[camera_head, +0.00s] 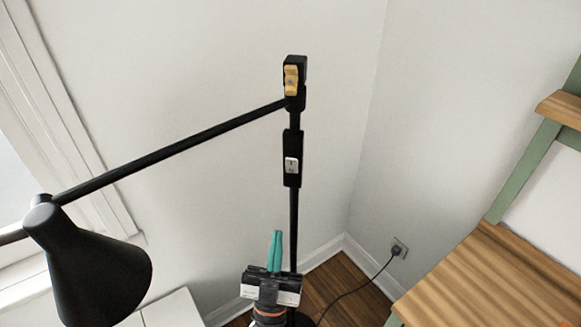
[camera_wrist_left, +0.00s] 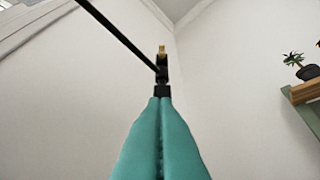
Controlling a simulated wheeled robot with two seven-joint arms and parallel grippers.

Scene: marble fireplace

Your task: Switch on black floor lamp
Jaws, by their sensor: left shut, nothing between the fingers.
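The black floor lamp (camera_head: 294,220) stands in the room corner in the head view, with a thin arm running left to a dark conical shade (camera_head: 85,262). A small white switch (camera_head: 291,165) sits on a black block on its pole. My left gripper (camera_head: 277,236) has teal fingers, shut and empty, pointing up below the switch, slightly left of the pole in the picture. In the left wrist view the fingers (camera_wrist_left: 160,105) hide the lower pole. I cannot see the shade lit.
A wooden surface with a green frame (camera_head: 490,275) fills the lower right. A wall socket (camera_head: 399,247) with a black cord is in the corner. A white window frame (camera_head: 60,110) is at left. A plant (camera_wrist_left: 300,66) stands on a shelf at right in the wrist view.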

